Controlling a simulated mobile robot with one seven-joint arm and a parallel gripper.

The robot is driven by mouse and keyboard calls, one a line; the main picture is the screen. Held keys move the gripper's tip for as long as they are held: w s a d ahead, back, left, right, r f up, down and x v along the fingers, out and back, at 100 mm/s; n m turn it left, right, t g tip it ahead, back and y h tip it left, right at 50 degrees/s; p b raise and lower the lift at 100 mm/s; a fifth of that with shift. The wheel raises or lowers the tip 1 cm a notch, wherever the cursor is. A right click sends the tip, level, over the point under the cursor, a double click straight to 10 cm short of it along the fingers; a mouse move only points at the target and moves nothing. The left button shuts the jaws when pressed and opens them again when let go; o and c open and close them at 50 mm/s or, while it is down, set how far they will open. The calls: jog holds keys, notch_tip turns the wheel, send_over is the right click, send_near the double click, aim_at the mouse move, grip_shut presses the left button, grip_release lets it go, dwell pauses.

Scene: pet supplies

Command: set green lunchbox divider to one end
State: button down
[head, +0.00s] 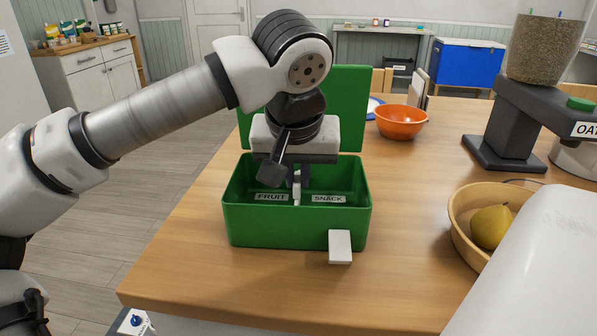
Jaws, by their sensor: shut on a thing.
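The green lunchbox (296,228) stands open on the wooden table, its lid (345,105) raised at the back. Inside, a FRUIT label (271,197) is on the left and a SNACK label (328,198) on the right. A narrow white divider (297,191) stands between the two labels, near the middle of the box. My gripper (297,178) reaches down into the box from above and is shut on the divider. The fingertips are small and partly hidden by the wrist. A white latch (340,246) is on the box's front, right of centre.
An orange bowl (401,122) stands behind and right of the lunchbox. A bowl (462,232) with a yellow pear (490,226) and a dark dispenser (512,125) labelled OAT are at the right. The table (195,258) is clear left of and before the box.

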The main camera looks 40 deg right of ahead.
jog(key=w+a+p, duration=0.1)
jog(key=w+a, duration=0.2)
jog(key=shift+w+a, duration=0.35)
jog(key=shift+w, duration=0.05)
jog(key=c, duration=1.5)
grip_release()
jog(key=p+v, duration=0.1)
jog(key=v, duration=1.3)
jog(key=shift+d, duration=0.1)
